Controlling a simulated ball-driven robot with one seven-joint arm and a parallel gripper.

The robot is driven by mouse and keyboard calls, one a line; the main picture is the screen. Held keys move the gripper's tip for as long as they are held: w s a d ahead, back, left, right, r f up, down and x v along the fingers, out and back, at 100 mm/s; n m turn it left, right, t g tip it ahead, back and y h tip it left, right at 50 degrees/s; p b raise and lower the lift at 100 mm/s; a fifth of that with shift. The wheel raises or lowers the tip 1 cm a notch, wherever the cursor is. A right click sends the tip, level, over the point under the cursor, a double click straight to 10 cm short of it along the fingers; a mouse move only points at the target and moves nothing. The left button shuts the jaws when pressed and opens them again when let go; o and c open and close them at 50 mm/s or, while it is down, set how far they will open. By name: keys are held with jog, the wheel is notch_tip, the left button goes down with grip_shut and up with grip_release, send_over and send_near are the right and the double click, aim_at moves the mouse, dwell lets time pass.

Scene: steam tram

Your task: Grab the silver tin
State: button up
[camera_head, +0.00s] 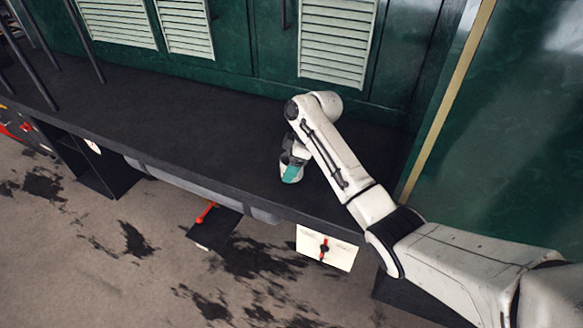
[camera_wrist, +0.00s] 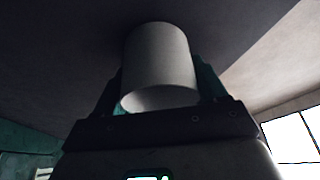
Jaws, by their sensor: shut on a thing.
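The silver tin (camera_wrist: 160,62) is a plain, pale grey cylinder in the middle of the wrist view. It sits between the teal fingers of my gripper (camera_wrist: 160,85), one on each side, and the gripper is shut on it. In the head view my gripper (camera_head: 291,170) points down at the black shelf, near its front edge. There the tin is mostly hidden by the fingers. I cannot tell whether the tin touches the shelf.
The long black shelf (camera_head: 190,125) is clear to the left of my gripper. Green panels with pale louvres (camera_head: 338,40) stand behind it. Dark rods (camera_head: 84,40) rise at its left end. Below are a red-handled lever (camera_head: 206,212) and a white plate (camera_head: 326,248).

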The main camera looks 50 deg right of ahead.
jog(key=shift+r, duration=0.1)
jog(key=shift+r+b, duration=0.3)
jog(key=shift+r, duration=0.25)
jog(key=s+a+r+p, duration=0.3)
jog(key=s+r+p, duration=0.4)
jog(key=s+r, duration=0.4)
jog(key=shift+s+a+r, duration=0.3)
jog(key=shift+s+r, duration=0.05)
jog(key=shift+s, duration=0.9)
